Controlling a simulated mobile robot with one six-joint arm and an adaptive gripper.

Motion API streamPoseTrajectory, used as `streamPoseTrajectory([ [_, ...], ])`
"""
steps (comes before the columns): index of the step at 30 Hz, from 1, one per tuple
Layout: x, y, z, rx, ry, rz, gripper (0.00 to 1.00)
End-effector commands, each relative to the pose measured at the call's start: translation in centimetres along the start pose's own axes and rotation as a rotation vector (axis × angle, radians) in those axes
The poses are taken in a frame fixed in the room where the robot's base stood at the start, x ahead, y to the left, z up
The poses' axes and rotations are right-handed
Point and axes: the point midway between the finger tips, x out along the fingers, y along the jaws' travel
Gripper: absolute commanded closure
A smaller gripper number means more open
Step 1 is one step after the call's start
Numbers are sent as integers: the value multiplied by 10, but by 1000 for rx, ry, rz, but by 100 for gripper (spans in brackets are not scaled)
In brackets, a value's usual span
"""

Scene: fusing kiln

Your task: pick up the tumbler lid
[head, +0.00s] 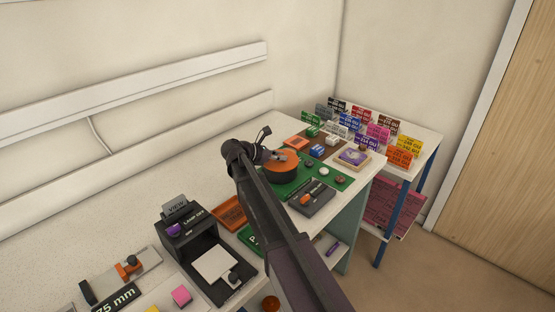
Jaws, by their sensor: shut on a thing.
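The tumbler lid (287,158) is a round orange disc in the head view, right of the picture's middle. It appears at the top of a dark, round tumbler body (283,178) on a green mat. My gripper (275,157) is at the upper left part of the lid, small and dark in the view. It looks shut on the lid. The fingertips are too small to see clearly. I cannot tell whether the lid rests on the body or is slightly raised.
A dark grey device (312,197) stands just in front of the tumbler. Several coloured label cards (378,132) stand on the rack at the back right. A black lamp unit (190,235) stands at the lower left. A wall rail (150,143) runs behind the bench.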

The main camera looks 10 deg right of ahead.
Motion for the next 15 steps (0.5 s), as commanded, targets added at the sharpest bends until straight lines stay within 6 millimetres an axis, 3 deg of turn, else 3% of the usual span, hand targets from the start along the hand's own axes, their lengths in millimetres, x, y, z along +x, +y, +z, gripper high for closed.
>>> streamPoseTrajectory([
  [15,-8,0,22,0,0,-1,100],
])
